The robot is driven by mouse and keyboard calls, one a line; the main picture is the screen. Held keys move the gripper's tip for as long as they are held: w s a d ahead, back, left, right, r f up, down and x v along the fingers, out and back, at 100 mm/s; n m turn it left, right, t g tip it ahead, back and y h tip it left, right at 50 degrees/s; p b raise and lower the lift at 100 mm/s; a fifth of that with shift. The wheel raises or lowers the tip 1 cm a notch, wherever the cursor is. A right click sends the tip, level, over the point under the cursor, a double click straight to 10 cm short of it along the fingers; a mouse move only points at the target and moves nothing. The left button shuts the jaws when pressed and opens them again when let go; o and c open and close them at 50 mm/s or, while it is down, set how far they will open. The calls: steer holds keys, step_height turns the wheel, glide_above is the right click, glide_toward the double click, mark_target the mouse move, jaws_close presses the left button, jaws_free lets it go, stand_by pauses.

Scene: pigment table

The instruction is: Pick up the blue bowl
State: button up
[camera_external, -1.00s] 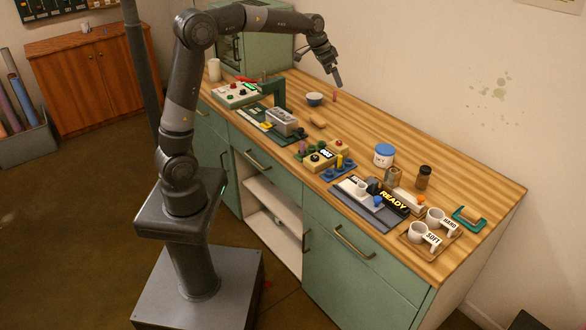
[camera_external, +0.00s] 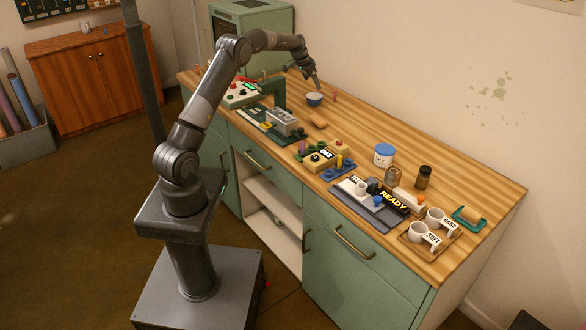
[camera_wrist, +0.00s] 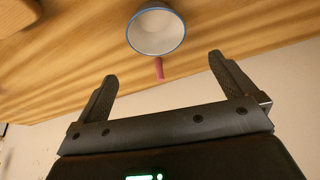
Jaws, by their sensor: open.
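The blue bowl (camera_external: 314,99) stands upright on the wooden table, toward its far end. My gripper (camera_external: 317,84) is just above it in the external view. In the wrist view the bowl (camera_wrist: 156,30) shows its pale inside and thin blue rim at the top. There my gripper (camera_wrist: 163,68) is open, with its two fingers spread and nothing between them. The bowl lies beyond the fingertips, and I see no contact in the wrist view.
A small pink stick (camera_wrist: 159,69) stands close to the bowl. A tan wooden piece (camera_external: 318,123) lies nearer on the table. A green stand (camera_external: 279,92) and a grey metal box (camera_external: 281,121) are to the left. The wall is behind the bowl.

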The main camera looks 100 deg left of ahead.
mark_target(314, 96)
steer(key=x, duration=0.3)
steer(key=s+x, duration=0.1)
steer(key=x, duration=0.2)
steer(key=d+x, duration=0.1)
steer(key=x, duration=0.2)
steer(key=shift+s+f, duration=0.2)
steer(key=shift+f, duration=0.25)
steer(key=shift+c, duration=0.6)
steer(key=c, duration=0.9)
